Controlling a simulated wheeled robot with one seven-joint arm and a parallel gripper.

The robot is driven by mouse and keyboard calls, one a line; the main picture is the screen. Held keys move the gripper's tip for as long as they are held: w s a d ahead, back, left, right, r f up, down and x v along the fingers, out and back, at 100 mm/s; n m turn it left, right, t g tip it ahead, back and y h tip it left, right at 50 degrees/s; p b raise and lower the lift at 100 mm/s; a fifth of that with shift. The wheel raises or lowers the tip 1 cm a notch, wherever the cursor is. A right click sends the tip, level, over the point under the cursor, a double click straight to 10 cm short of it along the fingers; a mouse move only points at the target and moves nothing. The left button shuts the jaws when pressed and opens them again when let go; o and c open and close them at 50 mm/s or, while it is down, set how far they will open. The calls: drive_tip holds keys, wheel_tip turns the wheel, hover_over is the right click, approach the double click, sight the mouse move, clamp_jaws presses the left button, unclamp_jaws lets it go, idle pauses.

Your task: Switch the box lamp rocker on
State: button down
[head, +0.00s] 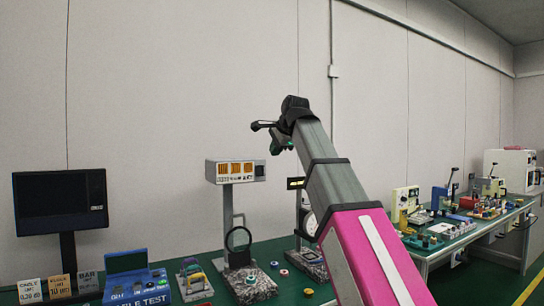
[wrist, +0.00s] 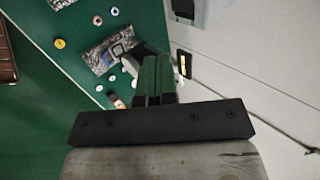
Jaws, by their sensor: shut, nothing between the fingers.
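A pale box (head: 236,171) with orange panels stands on a post in the head view. A small dark square (head: 260,170) is at the right end of its face; I cannot tell whether it is the rocker or which way it is set. My gripper (head: 277,146) is raised above and right of this box in the picture, apart from it. In the wrist view, its green fingers (wrist: 154,72) are together with nothing held. A light grey body, perhaps the box (wrist: 205,12), is cut off at the wrist view's top edge.
A green bench carries a dark monitor (head: 60,203), a blue tester (head: 137,286), a round black-rimmed ring (head: 238,231) on a stand and small coloured rings. A black unit with a yellow display (head: 296,183) is near my arm.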

sight(259, 171)
drive_tip(key=shift+s+d+f, duration=0.1)
drive_tip(key=shift+f, duration=0.45)
drive_tip(key=shift+w+a+r+x, duration=0.2)
drive_tip(key=shift+w+r+x, duration=0.1)
drive_tip(key=shift+x, duration=1.9)
drive_tip(key=shift+w+a+r+x, duration=0.2)
drive_tip(key=shift+r+x, duration=0.1)
drive_tip(key=shift+x, duration=1.9)
drive_tip(key=shift+w+a+r+x, duration=0.15)
drive_tip(key=shift+w+r+x, duration=0.15)
drive_tip(key=shift+x, duration=1.85)
